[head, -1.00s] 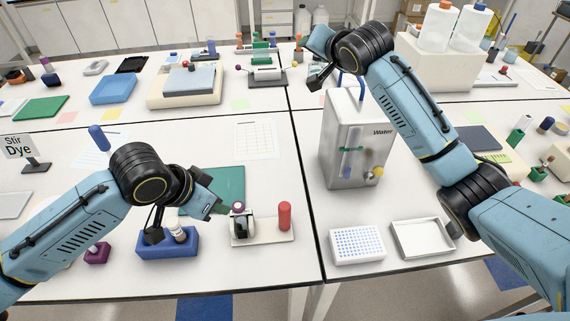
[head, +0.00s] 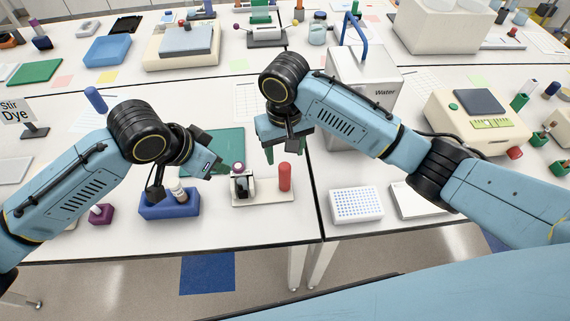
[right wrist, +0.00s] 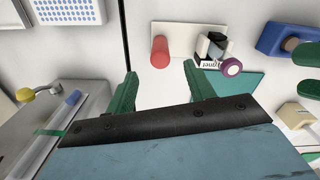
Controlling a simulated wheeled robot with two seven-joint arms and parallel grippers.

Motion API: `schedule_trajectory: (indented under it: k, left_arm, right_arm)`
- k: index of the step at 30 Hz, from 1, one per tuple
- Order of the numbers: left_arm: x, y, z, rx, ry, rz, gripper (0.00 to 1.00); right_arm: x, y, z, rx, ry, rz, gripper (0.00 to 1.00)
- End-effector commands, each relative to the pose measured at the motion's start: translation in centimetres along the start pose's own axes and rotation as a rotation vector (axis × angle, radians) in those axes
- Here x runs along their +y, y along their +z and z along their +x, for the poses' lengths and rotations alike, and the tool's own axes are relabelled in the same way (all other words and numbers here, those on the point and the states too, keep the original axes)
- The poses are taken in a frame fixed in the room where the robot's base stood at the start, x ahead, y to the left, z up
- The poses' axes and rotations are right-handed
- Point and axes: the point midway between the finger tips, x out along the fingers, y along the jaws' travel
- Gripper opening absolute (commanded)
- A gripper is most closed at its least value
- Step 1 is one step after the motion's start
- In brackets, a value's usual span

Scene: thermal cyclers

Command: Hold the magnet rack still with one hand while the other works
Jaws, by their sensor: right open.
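The magnet rack is a white base (head: 264,199) with a black-and-white block (head: 241,186), a purple-capped tube (head: 238,168) and a red cylinder (head: 285,177). It also shows at the top of the right wrist view (right wrist: 178,30). My right gripper (head: 285,153) is open and empty above the table, behind the red cylinder in the head view. Its green fingers (right wrist: 161,72) stand apart, pointing toward the rack without touching it. My left gripper (head: 212,168) is left of the rack, over the green mat (head: 228,142). Its fingers are hard to make out against the mat.
A blue holder (head: 170,208) with a white-capped tube stands below my left wrist. The grey Water tank (head: 365,80) is right of my right gripper. A blue-dotted white rack (head: 356,204) and white tray (head: 420,200) lie front right. The table front of the magnet rack is clear.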

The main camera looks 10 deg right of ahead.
Motion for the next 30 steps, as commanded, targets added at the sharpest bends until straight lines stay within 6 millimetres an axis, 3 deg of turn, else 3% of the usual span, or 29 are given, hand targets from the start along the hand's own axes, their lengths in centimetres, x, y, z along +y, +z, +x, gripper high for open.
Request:
schedule_trajectory:
  k: [15, 21, 30]
  left_arm:
    - [0.0, 0.0, 0.0, 0.0, 0.0, 0.0, 0.36]
    - [0.0, 0.0, 0.0, 0.0, 0.0, 0.0, 0.36]
    - [0.0, 0.0, 0.0, 0.0, 0.0, 0.0, 0.36]
  right_arm:
    - [0.1, 0.0, 9.6, 0.0, 0.0, 0.003, 0.54]
    - [0.0, -0.1, 11.4, 0.002, -0.001, 0.001, 0.54]
    - [0.0, -0.1, 11.8, 0.003, -0.001, 0.002, 0.54]
